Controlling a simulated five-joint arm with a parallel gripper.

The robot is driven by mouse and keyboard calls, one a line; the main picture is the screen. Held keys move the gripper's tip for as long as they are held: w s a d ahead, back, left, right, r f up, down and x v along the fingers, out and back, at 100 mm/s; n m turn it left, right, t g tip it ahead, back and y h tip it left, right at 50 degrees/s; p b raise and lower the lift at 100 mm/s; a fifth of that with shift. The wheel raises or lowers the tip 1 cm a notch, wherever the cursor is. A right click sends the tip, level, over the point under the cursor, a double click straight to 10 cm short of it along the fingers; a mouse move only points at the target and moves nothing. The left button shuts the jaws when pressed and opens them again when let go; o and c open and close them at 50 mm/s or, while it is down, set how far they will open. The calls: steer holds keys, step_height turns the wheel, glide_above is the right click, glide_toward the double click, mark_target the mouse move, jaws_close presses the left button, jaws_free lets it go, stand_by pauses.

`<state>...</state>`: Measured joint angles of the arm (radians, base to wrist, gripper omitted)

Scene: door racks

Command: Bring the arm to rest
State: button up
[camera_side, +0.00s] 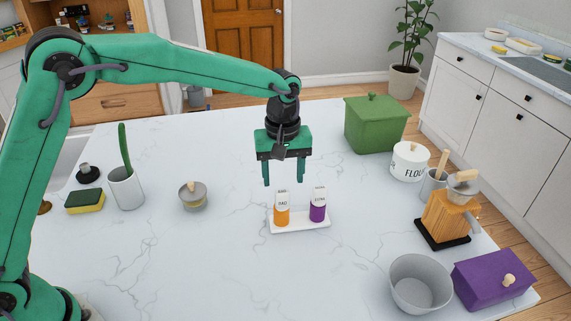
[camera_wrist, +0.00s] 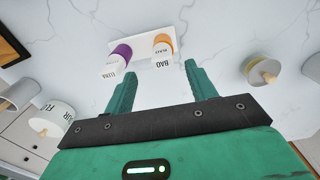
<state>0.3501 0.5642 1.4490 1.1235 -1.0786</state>
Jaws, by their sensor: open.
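My gripper (camera_side: 284,181) is open and empty, pointing down above the marble countertop, just behind and above a small white tray. It also shows in the wrist view (camera_wrist: 160,82), with its two fingers apart and nothing between them. The white tray (camera_side: 298,228) holds an orange jar (camera_side: 282,214) on the left and a purple jar (camera_side: 318,210) on the right, both upright with white labelled tops. In the wrist view the orange jar (camera_wrist: 164,42) and purple jar (camera_wrist: 121,52) stand beyond the fingertips, apart from them.
Left are a lidded jar (camera_side: 193,195), a white cup (camera_side: 126,188) and a sponge (camera_side: 85,201). The counter's front middle is clear.

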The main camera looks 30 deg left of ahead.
steer(key=shift+a+r, duration=0.1)
stand_by(0.5)
steer(key=s+a+r+m+t, duration=0.3)
steer(key=s+a+r+m, duration=0.1)
steer(key=s+a+r, duration=0.75)
steer(key=s+a+m+t, duration=0.1)
steer(key=s+a+m, duration=0.1)
steer(key=s, duration=0.5)
steer(key=s+a+f+m+t, duration=0.1)
steer(key=s+a, duration=0.3)
steer(key=s, duration=0.4)
steer(key=shift+s+a+m+t, duration=0.2)
steer(key=shift+s+m+t, duration=0.1)
steer(key=shift+m, duration=0.4)
